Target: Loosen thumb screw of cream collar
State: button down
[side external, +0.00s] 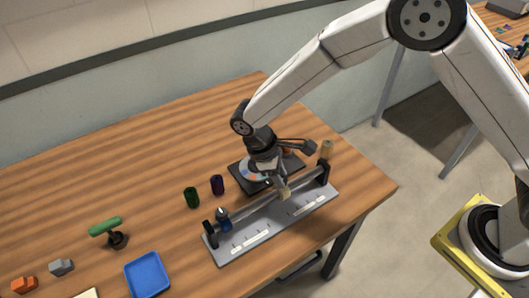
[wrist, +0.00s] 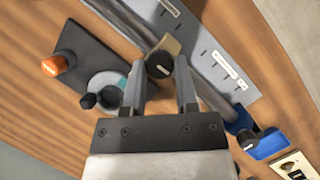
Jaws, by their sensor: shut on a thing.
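The cream collar (side external: 285,194) sits on a grey rod above a grey base plate (side external: 250,236) with white scale strips. It also shows in the wrist view (wrist: 171,46), partly hidden behind its black thumb screw (wrist: 159,65). The thumb screw has a pale line on its face. My gripper (wrist: 160,72) has one finger on each side of the thumb screw and is shut on it. In the side view my gripper (side external: 279,180) points down at the collar and hides the screw.
A blue collar (side external: 223,218) with a dark knob sits near the rod's left end. Beside the rod are a dark plate (side external: 237,171) with a disc, a purple cylinder (side external: 217,184) and a green cylinder (side external: 192,197). A blue tray (side external: 148,273) lies front left.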

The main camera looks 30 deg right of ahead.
jog(key=shift+c, duration=1.8)
grip_release()
jog(key=shift+r, duration=0.1)
jog(key=v, duration=0.7)
jog(key=shift+r, duration=0.25)
jog(key=shift+w, duration=0.1)
jog(key=s+d+r+m+t+y, duration=0.1)
jog(key=s+d+m, duration=0.3)
jog(key=d, duration=0.6)
jog(key=s+d+r+m+t+y, duration=0.1)
jog(key=s+d+m+t, duration=0.3)
jog(key=s+d, duration=0.4)
jog(key=d+m+y, duration=0.1)
jog(key=d, duration=0.1)
jog(key=shift+s+d+r+m+t, duration=0.2)
jog(key=shift+d+r+m+t, duration=0.05)
jog(key=shift+r+m+t, duration=0.05)
